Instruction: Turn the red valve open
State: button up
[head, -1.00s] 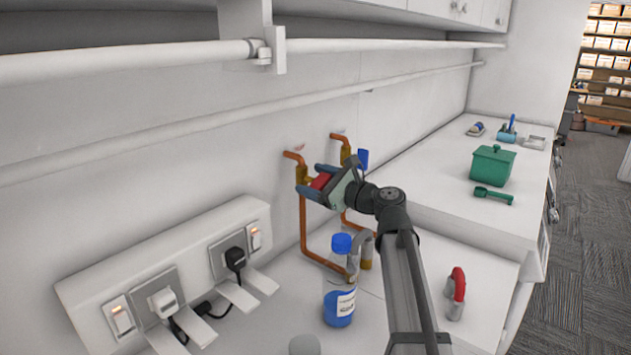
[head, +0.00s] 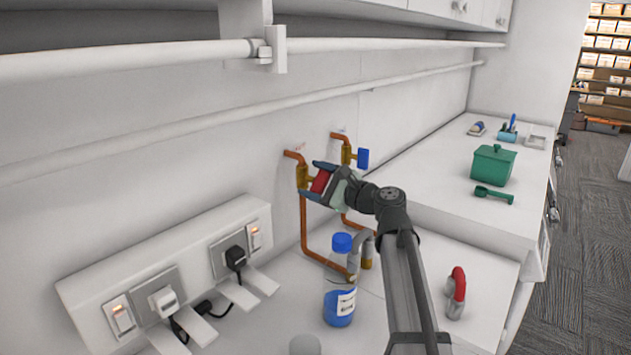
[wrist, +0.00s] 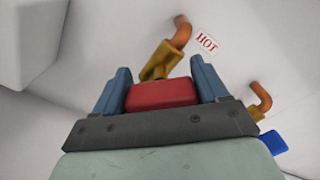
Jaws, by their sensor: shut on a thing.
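The red valve handle (head: 320,181) sits on a brass valve body (head: 302,177) on the left copper pipe at the wall. My gripper (head: 318,182) is shut on the red handle, with one finger above it and one below it in the head view. In the wrist view the red handle (wrist: 161,93) lies between the two blue fingers of my gripper (wrist: 161,90). The brass body (wrist: 160,60) and a HOT label (wrist: 207,43) show beyond it.
A blue valve handle (head: 363,158) is close on the right. A blue-capped bottle (head: 340,285) stands below my gripper. A red-handled object (head: 457,290) lies at right.

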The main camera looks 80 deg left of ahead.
jog(key=o, duration=1)
jog(key=v, duration=1.4)
jog(key=shift+c, duration=0.2)
